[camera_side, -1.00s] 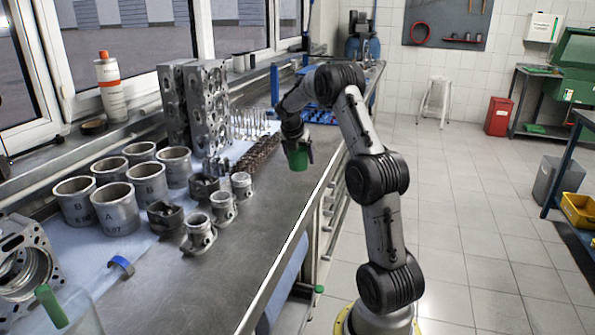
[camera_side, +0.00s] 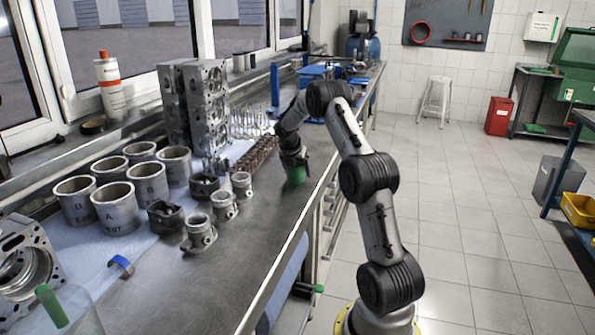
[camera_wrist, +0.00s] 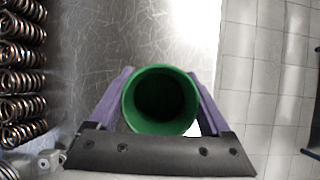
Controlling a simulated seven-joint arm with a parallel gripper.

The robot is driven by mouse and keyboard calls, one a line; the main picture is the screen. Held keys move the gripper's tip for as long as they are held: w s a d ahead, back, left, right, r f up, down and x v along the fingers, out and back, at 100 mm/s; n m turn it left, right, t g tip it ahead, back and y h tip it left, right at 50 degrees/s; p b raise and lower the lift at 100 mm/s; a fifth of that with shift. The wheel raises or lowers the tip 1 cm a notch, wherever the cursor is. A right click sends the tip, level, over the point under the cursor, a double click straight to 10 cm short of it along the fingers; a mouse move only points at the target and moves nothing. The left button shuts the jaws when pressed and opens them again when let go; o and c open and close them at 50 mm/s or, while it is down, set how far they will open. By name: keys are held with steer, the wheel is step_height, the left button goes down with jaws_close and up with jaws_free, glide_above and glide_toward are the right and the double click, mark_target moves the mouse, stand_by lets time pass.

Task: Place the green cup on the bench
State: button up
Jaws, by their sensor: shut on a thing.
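The green cup (camera_side: 295,176) is upright in my gripper, low over the metal bench top (camera_side: 262,215), near the bench's right edge. I cannot tell whether its base touches the bench. In the wrist view the cup (camera_wrist: 160,100) shows its round rim and dark, empty-looking inside. The two purple fingers of my gripper (camera_wrist: 160,103) press on its left and right sides. The gripper also shows in the side view (camera_side: 294,163), pointing down over the cup.
Coil springs (camera_wrist: 20,80) lie left of the cup. Metal cylinders (camera_side: 117,207), smaller parts and cylinder heads (camera_side: 207,105) stand on a blue cloth further left. The bench top in front of the cup is clear. The tiled floor (camera_wrist: 265,80) lies beyond the bench edge at right.

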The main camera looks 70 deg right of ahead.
steer(key=o, duration=1.2)
steer(key=shift+f, duration=0.1)
steer(key=shift+o, duration=0.2)
steer(key=shift+r, duration=0.25)
steer(key=v, duration=1.2)
steer(key=s+a+r+m+t+y, duration=0.15)
steer(key=a+r+m, duration=0.25)
steer(key=a, duration=0.8)
steer(key=a+r+m+t, duration=0.2)
steer(key=a+r+m, duration=0.25)
steer(key=a, duration=0.85)
steer(key=s+a+f+m+t+y, duration=0.1)
steer(key=s+a+f+m+y, duration=0.1)
steer(key=s+a+m, duration=0.3)
steer(key=s+a+f+m+t+y, duration=0.1)
steer(key=s+a+m, duration=0.3)
steer(key=s+a, duration=0.6)
steer(key=a+y, duration=0.1)
steer(key=a, duration=0.3)
steer(key=shift+s+f+m, duration=0.2)
steer(key=shift+f+m, duration=0.15)
steer(key=shift+f, duration=0.05)
